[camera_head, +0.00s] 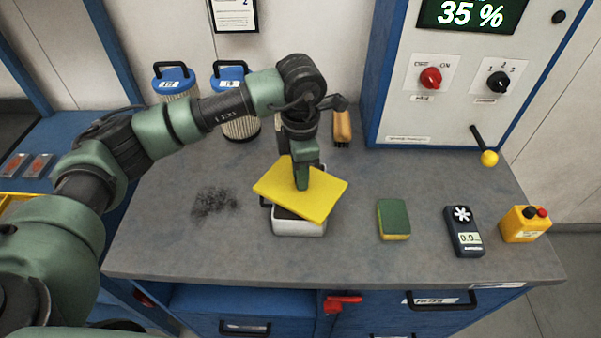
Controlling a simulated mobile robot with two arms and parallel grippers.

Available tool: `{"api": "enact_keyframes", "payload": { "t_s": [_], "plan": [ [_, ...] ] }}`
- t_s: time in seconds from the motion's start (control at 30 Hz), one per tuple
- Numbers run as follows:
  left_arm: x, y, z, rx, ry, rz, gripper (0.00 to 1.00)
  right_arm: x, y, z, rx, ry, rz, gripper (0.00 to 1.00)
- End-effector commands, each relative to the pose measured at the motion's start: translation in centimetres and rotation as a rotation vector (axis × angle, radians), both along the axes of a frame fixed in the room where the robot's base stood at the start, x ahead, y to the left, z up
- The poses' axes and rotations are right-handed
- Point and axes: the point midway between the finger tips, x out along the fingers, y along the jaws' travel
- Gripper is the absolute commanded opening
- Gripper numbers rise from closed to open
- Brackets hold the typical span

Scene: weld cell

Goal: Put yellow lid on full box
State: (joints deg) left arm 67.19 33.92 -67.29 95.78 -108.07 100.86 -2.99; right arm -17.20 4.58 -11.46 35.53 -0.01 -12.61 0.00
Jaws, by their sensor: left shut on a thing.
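The yellow lid (321,199) is a flat yellow plate in the middle of the grey bench. My left gripper (302,184) comes down from above and is shut on the yellow lid near its middle. The lid is tilted and turned relative to the box below. The box (299,228) is small and whitish with a dark inside, and stands on the bench under the lid. The lid hides most of the box's opening, so I cannot tell whether they touch. My right gripper is not in view.
Two blue-capped filters (175,82) and a brush (342,128) are at the back. Dark dust (214,203) lies left on the bench (180,250).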

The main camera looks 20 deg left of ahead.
Motion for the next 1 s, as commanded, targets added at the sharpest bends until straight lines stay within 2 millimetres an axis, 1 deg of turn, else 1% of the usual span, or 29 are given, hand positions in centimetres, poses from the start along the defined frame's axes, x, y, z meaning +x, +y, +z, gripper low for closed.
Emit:
{"api": "enact_keyframes", "payload": {
  "t_s": [0.27,0.6,1.0],
  "plan": [
    [0.01,0.01,0.0,0.0,0.0,0.0,0.0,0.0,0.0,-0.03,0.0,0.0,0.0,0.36],
    [0.0,0.0,-0.13,0.0,0.0,0.0,0.0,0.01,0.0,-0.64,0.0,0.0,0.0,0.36],
    [-0.01,-0.01,-0.03,0.0,0.0,0.0,0.0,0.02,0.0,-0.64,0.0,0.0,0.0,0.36]
  ]
}}
